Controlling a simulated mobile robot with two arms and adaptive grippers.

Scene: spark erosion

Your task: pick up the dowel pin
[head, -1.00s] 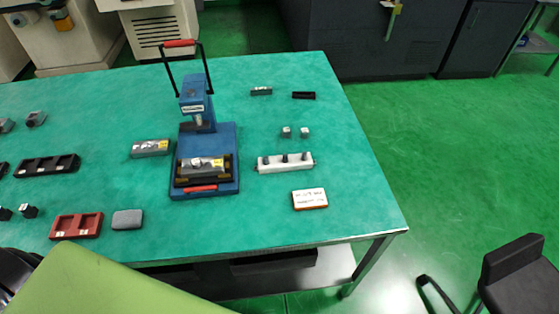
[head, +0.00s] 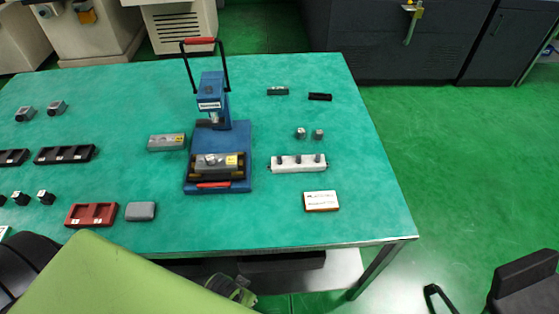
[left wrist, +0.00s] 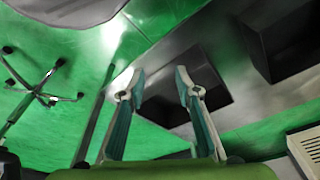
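Small dark dowel pins stand upright in a white block (head: 298,169) on the right half of the green table; one pin (head: 299,158) is in the middle of the block. My left gripper is open and empty in the left wrist view (left wrist: 155,88), its two fingers apart. In the head view, part of what looks like its wrist shows below the table's front edge, well away from the white block. No pins show in the left wrist view. My right gripper is not in view.
A blue press (head: 219,150) with a raised handle stands left of the white block. A white-topped box (head: 321,201) lies in front of the block, two small grey parts (head: 309,134) behind it. The table's front edge (head: 300,248) and lower shelf (head: 335,268) are near my left arm.

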